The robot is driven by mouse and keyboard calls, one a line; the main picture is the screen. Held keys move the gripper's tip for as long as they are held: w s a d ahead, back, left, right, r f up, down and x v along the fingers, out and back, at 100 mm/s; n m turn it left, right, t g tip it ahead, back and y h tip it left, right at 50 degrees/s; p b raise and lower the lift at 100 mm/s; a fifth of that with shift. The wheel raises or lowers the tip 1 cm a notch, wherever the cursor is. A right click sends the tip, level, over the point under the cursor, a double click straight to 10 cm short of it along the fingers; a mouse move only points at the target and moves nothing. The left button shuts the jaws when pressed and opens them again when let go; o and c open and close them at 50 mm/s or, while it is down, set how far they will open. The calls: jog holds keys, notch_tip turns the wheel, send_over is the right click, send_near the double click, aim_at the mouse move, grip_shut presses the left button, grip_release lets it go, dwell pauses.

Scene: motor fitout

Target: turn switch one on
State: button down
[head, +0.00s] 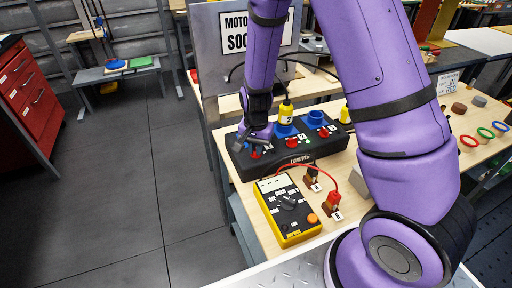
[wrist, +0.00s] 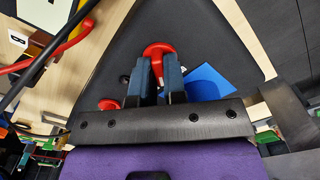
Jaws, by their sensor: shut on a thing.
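The black switch box (head: 275,160) lies on the wooden bench and carries several red switches and blue sockets. My gripper (head: 256,148) is at the left end of the box, pointing down at the leftmost red switch (head: 255,154). In the wrist view my gripper (wrist: 158,72) has its two fingers close together on a red switch knob (wrist: 158,49), which shows between and beyond the fingertips. The fingers partly hide the knob, so I cannot tell its on or off position. Another red switch (head: 292,143) sits farther right on the box.
A yellow multimeter (head: 288,212) and a red plug (head: 333,201) with a red lead are in front of the box. A yellow plug (head: 286,112) stands on a blue socket. Coloured rings (head: 485,132) lie at the right. A sign panel (head: 222,50) stands behind.

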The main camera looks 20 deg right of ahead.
jog(key=m, duration=0.5)
jog(key=shift+m, duration=2.5)
jog(key=c, duration=1.2)
grip_release()
notch_tip(320, 180, up, 11)
jog(key=shift+f, duration=0.1)
